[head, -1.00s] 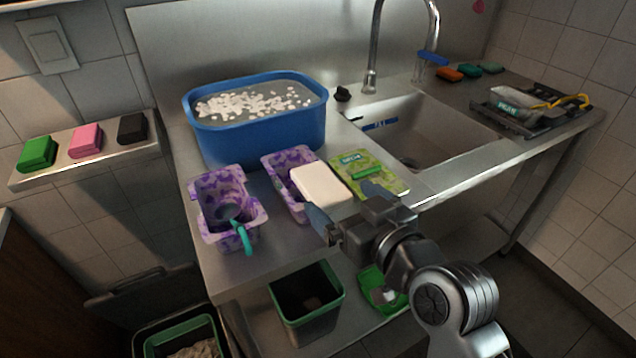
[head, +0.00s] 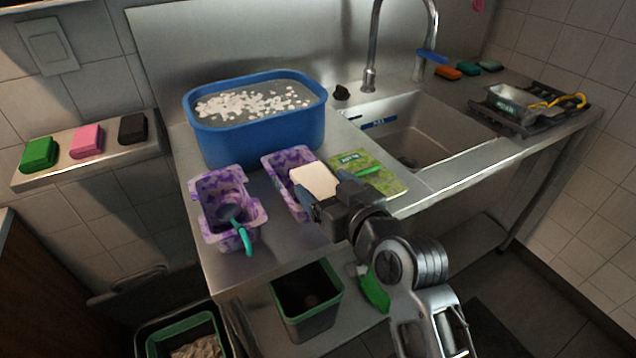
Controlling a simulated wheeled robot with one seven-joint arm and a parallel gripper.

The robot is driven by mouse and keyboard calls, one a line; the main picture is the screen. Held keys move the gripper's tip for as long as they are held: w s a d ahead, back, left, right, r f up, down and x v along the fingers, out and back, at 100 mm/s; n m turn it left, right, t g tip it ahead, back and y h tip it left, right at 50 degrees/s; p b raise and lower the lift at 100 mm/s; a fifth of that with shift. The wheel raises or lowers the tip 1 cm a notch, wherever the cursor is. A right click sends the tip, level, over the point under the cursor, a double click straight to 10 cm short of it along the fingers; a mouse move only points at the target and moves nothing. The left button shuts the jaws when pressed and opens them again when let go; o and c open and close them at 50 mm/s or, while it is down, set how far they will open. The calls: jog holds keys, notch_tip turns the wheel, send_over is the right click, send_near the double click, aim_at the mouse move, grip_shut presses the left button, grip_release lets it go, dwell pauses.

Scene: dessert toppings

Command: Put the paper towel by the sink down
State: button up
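A white, blocky folded piece, which looks like the paper towel (head: 314,179), is in front of my gripper's (head: 328,188) fingertips. One dark finger is at its lower left and the other at its right, so the gripper appears shut on it. It is over the counter, overlapping the right purple-patterned tray (head: 277,168) and near the green packet (head: 388,176). I cannot tell whether it touches the counter or is held above it. The sink (head: 440,135) is to the right, behind the packet.
A blue tub (head: 255,143) of water with white bits stands behind. A dark bin (head: 322,318) is below the counter's front edge. A rack with a metal tin (head: 510,105) stands right of the sink.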

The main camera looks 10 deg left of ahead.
jog(key=c, duration=0.6)
jog(key=shift+r, duration=0.1)
